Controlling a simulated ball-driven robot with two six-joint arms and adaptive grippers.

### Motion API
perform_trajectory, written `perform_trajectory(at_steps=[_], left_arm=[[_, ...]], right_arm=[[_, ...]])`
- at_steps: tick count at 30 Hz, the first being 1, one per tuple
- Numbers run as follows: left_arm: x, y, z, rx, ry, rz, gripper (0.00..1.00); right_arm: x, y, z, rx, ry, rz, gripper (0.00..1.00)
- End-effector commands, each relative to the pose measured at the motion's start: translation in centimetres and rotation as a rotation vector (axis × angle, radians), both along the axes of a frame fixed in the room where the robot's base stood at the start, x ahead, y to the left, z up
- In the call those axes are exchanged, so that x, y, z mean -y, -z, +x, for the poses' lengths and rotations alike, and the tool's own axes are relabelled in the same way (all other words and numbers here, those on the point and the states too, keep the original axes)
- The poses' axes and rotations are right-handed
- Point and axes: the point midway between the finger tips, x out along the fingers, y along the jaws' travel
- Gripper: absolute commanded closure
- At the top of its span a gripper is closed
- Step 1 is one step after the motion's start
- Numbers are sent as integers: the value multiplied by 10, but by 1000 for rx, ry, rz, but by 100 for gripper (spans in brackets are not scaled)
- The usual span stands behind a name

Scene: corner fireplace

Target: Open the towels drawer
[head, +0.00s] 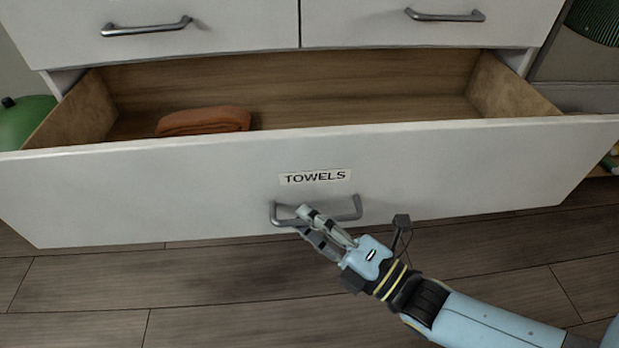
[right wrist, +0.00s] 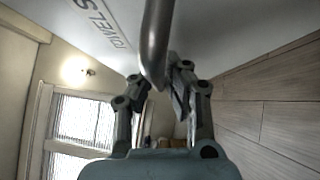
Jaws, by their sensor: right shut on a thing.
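The white towels drawer (head: 180,195) is pulled well out, and its front carries a TOWELS label (head: 315,177). A folded orange-brown towel (head: 204,121) lies inside at the left. My right gripper (head: 308,222) is shut on the left part of the grey bar handle (head: 345,209). In the right wrist view the handle (right wrist: 155,45) runs between the fingers (right wrist: 160,85), with the label letters (right wrist: 100,20) at the upper left. My left gripper is not in view.
Two closed drawers with grey handles (head: 147,27) (head: 445,15) are above. A green rounded object (head: 25,122) stands at the far left. A dark green ribbed object (head: 597,20) is at the upper right. The wood floor (head: 200,290) in front is clear.

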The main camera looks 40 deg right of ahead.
Motion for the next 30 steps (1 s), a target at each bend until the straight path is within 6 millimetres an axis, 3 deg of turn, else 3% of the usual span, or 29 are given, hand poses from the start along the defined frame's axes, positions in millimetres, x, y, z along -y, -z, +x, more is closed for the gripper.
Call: perform_trajectory(at_steps=[13,14,19,30], left_arm=[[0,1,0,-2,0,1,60],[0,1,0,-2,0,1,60],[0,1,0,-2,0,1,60],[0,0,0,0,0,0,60]], right_arm=[[-1,-4,-1,11,0,6,100],[-1,-4,-1,11,0,6,87],[-1,-3,-2,7,0,4,66],[1,1,-11,1,0,1,66]])
